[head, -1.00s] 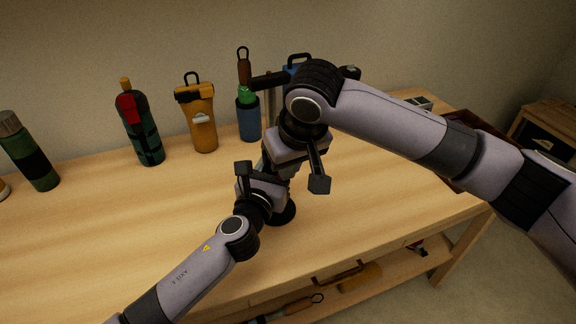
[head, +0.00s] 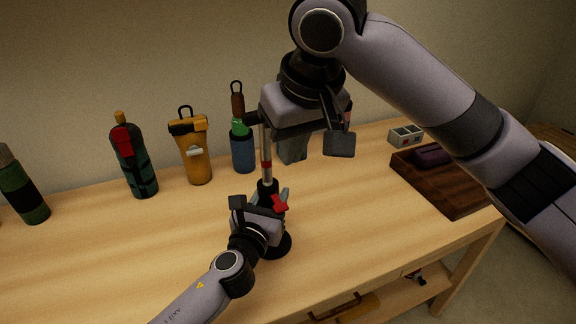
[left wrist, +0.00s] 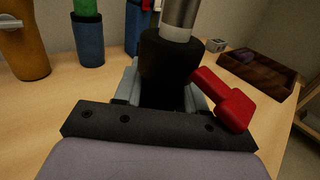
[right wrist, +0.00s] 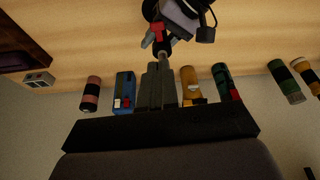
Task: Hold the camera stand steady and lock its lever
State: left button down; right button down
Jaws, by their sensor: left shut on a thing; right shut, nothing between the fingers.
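The camera stand (head: 266,142) is upright on the table, with a slim metal pole, a black collar and a round dark base. Its red lever (head: 280,203) sticks out beside the collar; in the left wrist view the lever (left wrist: 228,100) slants down to the right. My left gripper (head: 274,206) is shut on the black collar (left wrist: 168,60), just beside the lever. My right gripper (head: 292,150) is shut and empty, above and apart from the lever. In the right wrist view its fingers (right wrist: 157,85) are together, with the lever (right wrist: 157,32) beyond them.
Along the wall stand a green flask (head: 22,190), a teal and red bottle (head: 135,165), a yellow flask (head: 194,150) and a blue holder (head: 242,152). A dark wooden tray (head: 440,190) and a small white box (head: 405,136) are at the right. The front left tabletop is clear.

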jog(key=g, duration=0.1)
send_near(282, 207)
jog(key=shift+h, duration=0.3)
jog(key=x, duration=0.6)
jog(key=shift+w+a+f, duration=0.15)
jog(key=shift+a+f, duration=0.2)
